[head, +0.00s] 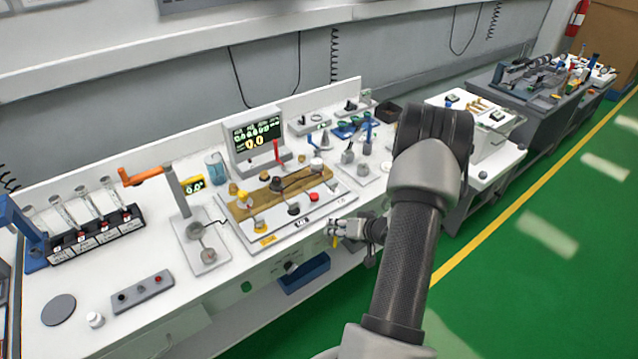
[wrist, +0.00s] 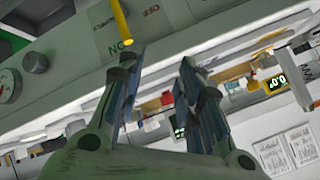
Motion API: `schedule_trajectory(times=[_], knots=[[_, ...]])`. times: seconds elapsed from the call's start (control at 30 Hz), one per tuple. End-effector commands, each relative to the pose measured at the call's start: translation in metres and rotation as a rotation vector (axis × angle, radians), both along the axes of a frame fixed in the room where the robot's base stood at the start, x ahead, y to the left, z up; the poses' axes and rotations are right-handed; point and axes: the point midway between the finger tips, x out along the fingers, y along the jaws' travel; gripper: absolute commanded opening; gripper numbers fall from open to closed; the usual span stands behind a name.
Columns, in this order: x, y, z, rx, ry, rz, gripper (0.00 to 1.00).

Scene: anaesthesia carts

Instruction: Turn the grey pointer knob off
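My gripper (head: 345,231) is at the front edge of the white bench, near its front panel, beside a small yellow lever (head: 336,241). In the wrist view my gripper (wrist: 158,62) is open, with nothing visible between its fingers. The yellow lever (wrist: 120,22) shows just beyond the left fingertip, with ON and OFF lettering around it. A grey knob (wrist: 35,62) is on the same panel at far left, apart from the fingers. A knob (head: 290,267) shows on the front panel in the head view. I cannot tell which knob is the grey pointer knob, nor its setting.
A round gauge (wrist: 8,86) is left of the grey knob. A blue bin (head: 305,273) sits below the front panel. The bench top holds a lit display (head: 257,138), a wooden block with fittings (head: 283,193) and a vial rack (head: 97,236). The green floor at right is clear.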

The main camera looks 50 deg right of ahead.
Motion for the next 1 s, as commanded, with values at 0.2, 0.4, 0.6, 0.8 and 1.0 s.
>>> schedule_trajectory(times=[0.2, 0.4, 0.6, 0.8, 1.0], knots=[[0.024, -0.006, 0.040, -0.125, 0.059, 0.022, 0.33], [0.041, -0.006, 0.075, -0.224, 0.108, 0.035, 0.33], [0.056, -0.001, 0.110, -0.308, 0.148, 0.046, 0.33], [0.064, 0.005, 0.133, -0.360, 0.175, 0.052, 0.33], [0.067, 0.007, 0.141, -0.377, 0.185, 0.053, 0.33]])
